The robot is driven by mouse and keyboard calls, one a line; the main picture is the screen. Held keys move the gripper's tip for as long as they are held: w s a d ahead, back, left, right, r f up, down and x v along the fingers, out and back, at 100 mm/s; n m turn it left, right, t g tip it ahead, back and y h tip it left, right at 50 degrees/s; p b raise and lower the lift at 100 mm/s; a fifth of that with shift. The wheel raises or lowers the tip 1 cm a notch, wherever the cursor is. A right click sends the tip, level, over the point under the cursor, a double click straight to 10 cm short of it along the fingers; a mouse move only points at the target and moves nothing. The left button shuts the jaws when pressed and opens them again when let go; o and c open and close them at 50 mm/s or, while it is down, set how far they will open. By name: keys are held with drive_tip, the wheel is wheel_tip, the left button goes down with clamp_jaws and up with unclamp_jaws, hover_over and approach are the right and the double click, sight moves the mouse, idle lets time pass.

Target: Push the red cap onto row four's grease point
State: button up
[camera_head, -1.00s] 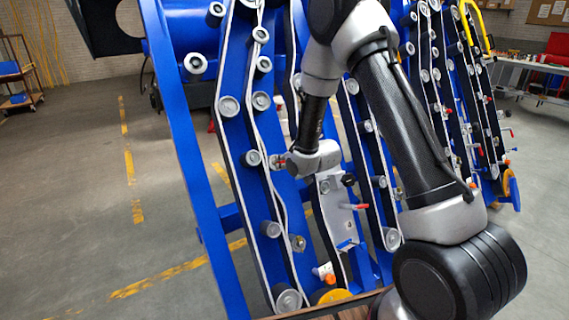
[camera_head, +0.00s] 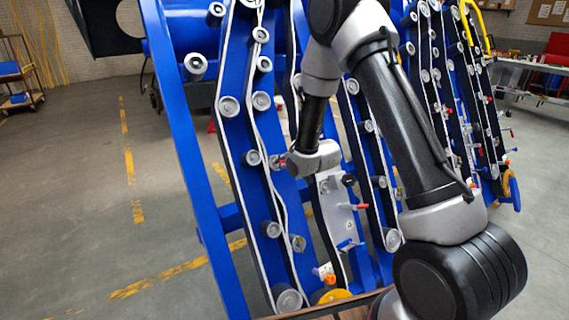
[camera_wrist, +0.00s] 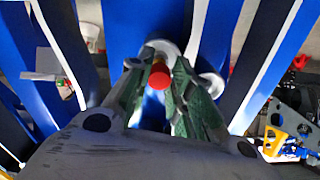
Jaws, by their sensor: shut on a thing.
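The red cap (camera_wrist: 159,76) is held between the two green-grey fingers of my gripper (camera_wrist: 160,64) in the wrist view. Its round red face is toward the camera. A pale round roller end (camera_wrist: 158,47) lies just beyond the fingertips. I cannot tell whether the cap touches anything there. In the head view my gripper (camera_head: 279,162) is at the roller rows of the blue chassis (camera_head: 185,140), beside a grey roller (camera_head: 253,158). The grease point cannot be made out; the cap and fingers cover the spot ahead.
Blue beams with pale belts and rollers stand close around my gripper. A white plate (camera_head: 329,197) with a red-handled part (camera_head: 360,206) is right below my wrist. An orange knob (camera_head: 330,279) sits lower down. Open floor (camera_head: 70,190) lies left. A yellow bracket (camera_wrist: 275,139) shows at lower right.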

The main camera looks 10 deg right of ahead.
drive_tip(key=shift+x, duration=1.1)
drive_tip(key=o, duration=0.8)
drive_tip(key=v, duration=1.2)
